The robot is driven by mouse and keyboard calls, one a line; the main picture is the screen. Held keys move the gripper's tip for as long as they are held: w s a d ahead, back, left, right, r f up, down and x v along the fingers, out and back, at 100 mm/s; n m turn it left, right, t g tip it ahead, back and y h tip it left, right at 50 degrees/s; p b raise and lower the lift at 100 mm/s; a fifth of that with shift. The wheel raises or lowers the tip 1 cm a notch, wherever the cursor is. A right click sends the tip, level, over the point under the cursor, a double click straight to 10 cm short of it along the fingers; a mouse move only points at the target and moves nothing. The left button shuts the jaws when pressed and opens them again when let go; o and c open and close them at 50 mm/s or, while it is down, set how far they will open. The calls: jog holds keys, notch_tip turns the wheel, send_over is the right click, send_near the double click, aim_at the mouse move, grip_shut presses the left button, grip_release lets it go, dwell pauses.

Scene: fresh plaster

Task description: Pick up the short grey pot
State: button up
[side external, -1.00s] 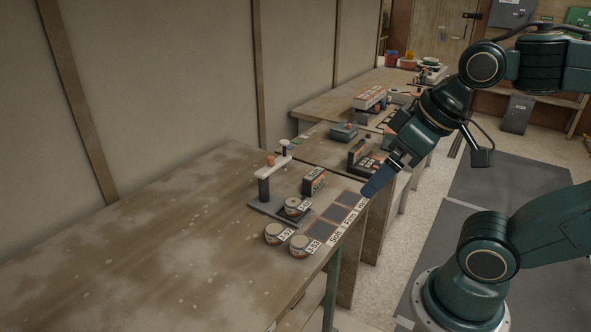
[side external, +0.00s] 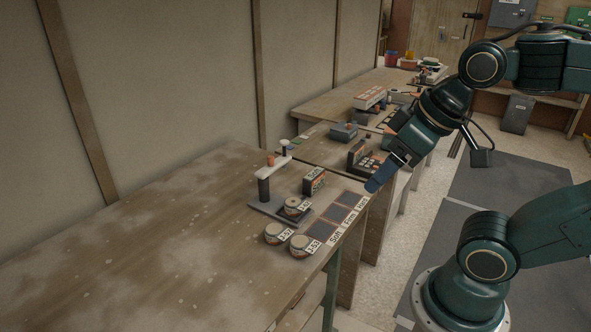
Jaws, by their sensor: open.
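Several details are small from here. Three short, round, greyish pots with labels stand at the near bench's right end. One pot (side external: 273,234) is at the left and another pot (side external: 299,246) is beside it near the front edge. A third pot (side external: 293,207) sits on the dark base of a small stand. I cannot tell which one the task means. My gripper (side external: 375,186), with blue fingers, is open and empty at the bench's right edge, to the right of and apart from all three pots.
Dark square pads (side external: 322,229) labelled Soft, Firm and another word line the bench edge. A small dark box (side external: 314,181) stands behind them. The bench's left part (side external: 150,260) is clear.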

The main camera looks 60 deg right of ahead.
jog(key=n+g, duration=0.1)
jog(key=n, duration=0.1)
send_over(295, 202)
jog(key=s+d, duration=0.1)
jog(key=s, duration=0.4)
notch_tip(295, 202, down, 16)
jog(key=f, duration=0.1)
jog(key=shift+r+y, duration=0.2)
jog(key=shift+y, duration=0.2)
jog(key=shift+x, duration=4.25)
jog(key=shift+f, duration=0.1)
